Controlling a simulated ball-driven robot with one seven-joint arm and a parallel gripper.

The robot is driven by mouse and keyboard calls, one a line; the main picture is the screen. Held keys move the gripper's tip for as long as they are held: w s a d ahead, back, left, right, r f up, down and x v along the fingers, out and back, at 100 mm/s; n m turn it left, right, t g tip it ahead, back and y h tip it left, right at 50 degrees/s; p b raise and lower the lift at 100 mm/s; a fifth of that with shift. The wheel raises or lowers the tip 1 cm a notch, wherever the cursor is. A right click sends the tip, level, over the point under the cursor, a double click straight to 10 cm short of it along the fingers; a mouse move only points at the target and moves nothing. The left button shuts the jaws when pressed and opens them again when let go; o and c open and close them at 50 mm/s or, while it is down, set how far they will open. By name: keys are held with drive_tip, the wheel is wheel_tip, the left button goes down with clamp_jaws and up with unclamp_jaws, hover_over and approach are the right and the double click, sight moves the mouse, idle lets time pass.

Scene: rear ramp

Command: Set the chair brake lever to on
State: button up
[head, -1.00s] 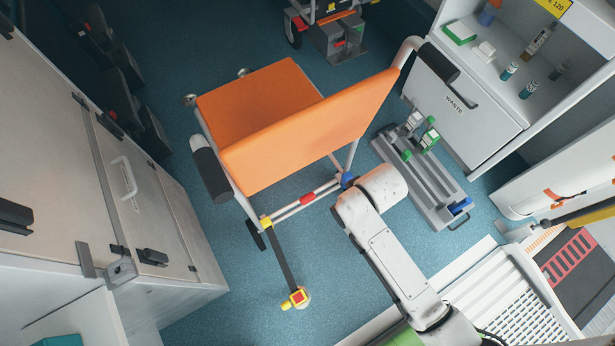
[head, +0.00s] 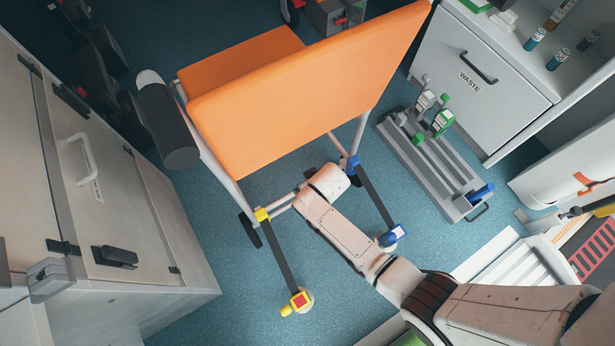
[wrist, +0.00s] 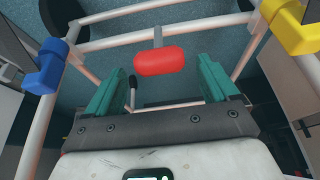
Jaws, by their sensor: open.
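The orange chair (head: 290,100) stands on the blue floor with its back toward me. In the wrist view a red handle (wrist: 160,61) on a short grey stem sits at the chair's lower frame rails; I take it for the brake lever. My gripper (wrist: 158,82) is open, its two green fingers to the left and right of the handle, with the handle lying just beyond the fingertips. I see no contact. In the head view my arm hides the handle and the gripper. Which way the lever is set cannot be told.
A blue fitting (wrist: 42,68) and a yellow fitting (wrist: 290,28) flank the handle on the frame. Straps run to floor anchors, one blue (head: 392,236), one yellow and red (head: 298,301).

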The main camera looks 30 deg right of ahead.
drive_tip(key=shift+b+x, duration=0.9)
drive_tip(key=shift+x, duration=1.4)
